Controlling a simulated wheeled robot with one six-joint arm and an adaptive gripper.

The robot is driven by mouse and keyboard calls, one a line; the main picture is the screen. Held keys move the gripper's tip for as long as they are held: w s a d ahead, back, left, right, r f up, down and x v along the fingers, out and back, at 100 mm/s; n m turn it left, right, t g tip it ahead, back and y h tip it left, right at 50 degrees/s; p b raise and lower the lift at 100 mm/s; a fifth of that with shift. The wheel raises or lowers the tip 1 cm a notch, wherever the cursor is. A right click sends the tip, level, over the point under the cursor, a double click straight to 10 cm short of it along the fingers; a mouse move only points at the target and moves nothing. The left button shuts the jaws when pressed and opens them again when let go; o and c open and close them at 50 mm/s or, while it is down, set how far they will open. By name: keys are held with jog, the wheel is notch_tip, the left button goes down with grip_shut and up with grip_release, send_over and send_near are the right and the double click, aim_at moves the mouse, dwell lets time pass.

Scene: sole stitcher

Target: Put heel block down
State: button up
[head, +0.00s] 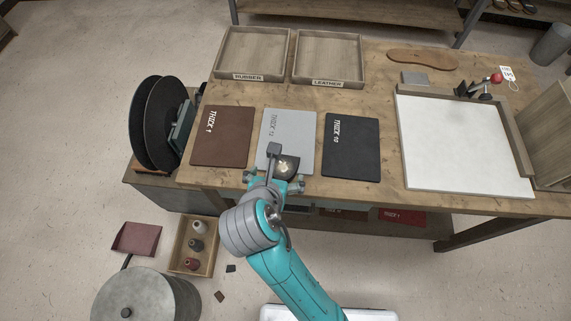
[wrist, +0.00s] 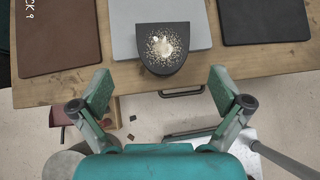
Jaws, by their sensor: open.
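The heel block (wrist: 164,48) is a dark, D-shaped piece with a pale, speckled patch on its top. It rests at the front end of the grey mat (wrist: 124,38) marked THIZK, close to the table's front edge. In the head view the heel block (head: 289,163) is partly hidden behind my gripper (head: 275,183). In the wrist view my gripper (wrist: 160,90) is open and empty. Its two fingers are spread wide to either side, and the block lies ahead of them, between their lines and not touching either finger.
A brown mat (head: 222,137) lies left of the grey one and a black mat (head: 351,147) right of it. Trays labelled RUBBER (head: 251,53) and LEATHER (head: 328,58) stand behind. A white board (head: 465,145) is at the right, black discs (head: 155,122) at the left.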

aim_at(283, 167)
jog(key=shift+d+x, duration=0.1)
jog(key=shift+x, duration=1.8)
jog(key=shift+d+x, duration=0.15)
jog(key=shift+x, duration=1.7)
jog(key=shift+s, duration=0.1)
jog(key=c, duration=1.3)
